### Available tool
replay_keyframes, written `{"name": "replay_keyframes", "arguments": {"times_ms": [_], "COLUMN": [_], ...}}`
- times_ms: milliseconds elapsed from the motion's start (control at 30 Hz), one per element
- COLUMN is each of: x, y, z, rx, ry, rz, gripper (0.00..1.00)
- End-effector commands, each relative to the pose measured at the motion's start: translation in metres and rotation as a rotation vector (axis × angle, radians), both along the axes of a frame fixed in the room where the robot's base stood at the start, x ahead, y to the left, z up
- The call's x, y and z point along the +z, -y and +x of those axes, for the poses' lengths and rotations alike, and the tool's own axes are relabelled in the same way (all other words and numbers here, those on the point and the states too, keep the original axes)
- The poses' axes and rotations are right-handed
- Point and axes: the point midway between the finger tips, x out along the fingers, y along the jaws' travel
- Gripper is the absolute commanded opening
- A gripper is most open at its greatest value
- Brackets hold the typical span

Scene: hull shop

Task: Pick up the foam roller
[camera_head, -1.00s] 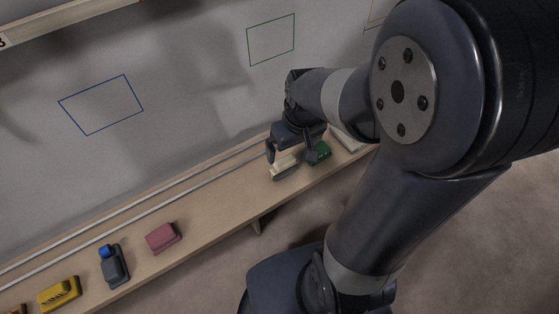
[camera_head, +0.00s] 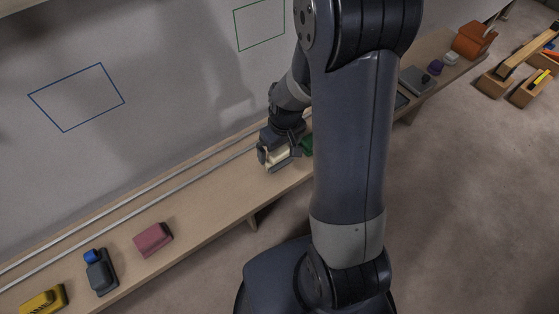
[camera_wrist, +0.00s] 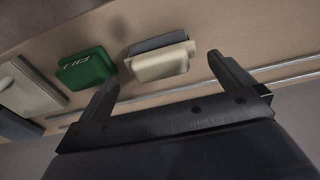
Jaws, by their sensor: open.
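A small cream and grey piece (camera_head: 279,161) lies on the wooden shelf, under my gripper (camera_head: 278,152). Nothing readable names it as the foam roller. In the wrist view the cream and grey piece (camera_wrist: 161,62) shows beyond the gap between my open fingertips (camera_wrist: 163,70), cream side toward me, with the grey part behind. My fingers look to be on either side of it in the head view, but I cannot tell whether they touch it. The gripper itself hides part of it there.
A green block with white marking (camera_wrist: 86,68) lies close beside it, partly hidden in the head view (camera_head: 307,146). A pink block (camera_head: 153,239), a grey piece with a blue top (camera_head: 100,272) and a yellow block (camera_head: 43,300) sit farther left. Pale rails (camera_head: 150,205) run along the wall.

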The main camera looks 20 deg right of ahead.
Motion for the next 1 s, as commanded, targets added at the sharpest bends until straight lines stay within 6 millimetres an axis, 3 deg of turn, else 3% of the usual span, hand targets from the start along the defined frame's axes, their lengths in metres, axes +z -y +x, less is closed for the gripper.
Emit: {"name": "replay_keyframes", "arguments": {"times_ms": [33, 200, 500, 1000], "x": [-0.011, -0.027, -0.03, -0.029], "y": [-0.001, -0.002, -0.002, -0.002], "z": [-0.001, 0.002, 0.003, 0.003], "rx": [0.001, 0.001, 0.001, 0.0], "ry": [-0.005, -0.002, 0.0, 0.0], "rz": [0.0, 0.0, 0.0, 0.0], "gripper": [1.0, 1.0, 0.99, 0.58]}}
